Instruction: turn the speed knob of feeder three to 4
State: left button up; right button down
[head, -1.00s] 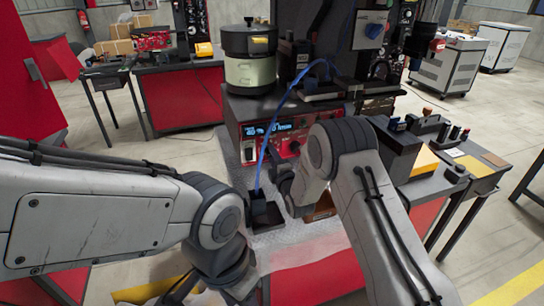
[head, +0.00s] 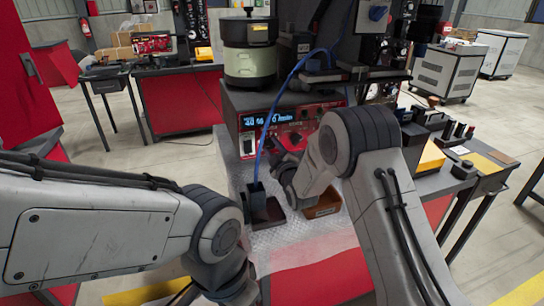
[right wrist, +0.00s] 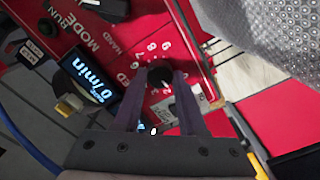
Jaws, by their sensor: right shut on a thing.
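In the right wrist view a small black round knob (right wrist: 160,77) stands on a red panel, ringed by white numerals. My right gripper (right wrist: 158,84) is shut on the knob, one finger on each side. The pointer mark and the value it stands at cannot be made out. A blue-lit display (right wrist: 92,82) reading "/min" is beside it. In the head view the feeder's red control panel (head: 300,128) is behind my right arm, which hides part of it; the fingers on the knob are not clear there. My left gripper is out of view; only its arm shows.
The black-and-cream bowl (head: 250,62) stands on top of the feeder. A blue cable hangs down in front of the panel. A brown bin (head: 324,206) and a dark holder (head: 265,208) are on the bench below. A side table (head: 490,165) is to the right.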

jog(key=m+b, duration=0.3)
jog(key=shift+f+m, duration=0.25)
jog(key=shift+m, duration=0.15)
jog(key=m+b, duration=0.3)
jog(key=m, duration=0.1)
jog(key=shift+m, duration=0.3)
jog(key=m+b, duration=0.2)
jog(key=m, duration=0.1)
jog(key=shift+m+b, duration=0.3)
jog(key=m+b, duration=0.2)
jog(key=m, duration=0.2)
jog(key=shift+r, duration=0.1)
jog(key=shift+m, duration=0.3)
jog(key=shift+c, duration=2.4)
grip_release()
jog(key=shift+r, duration=0.1)
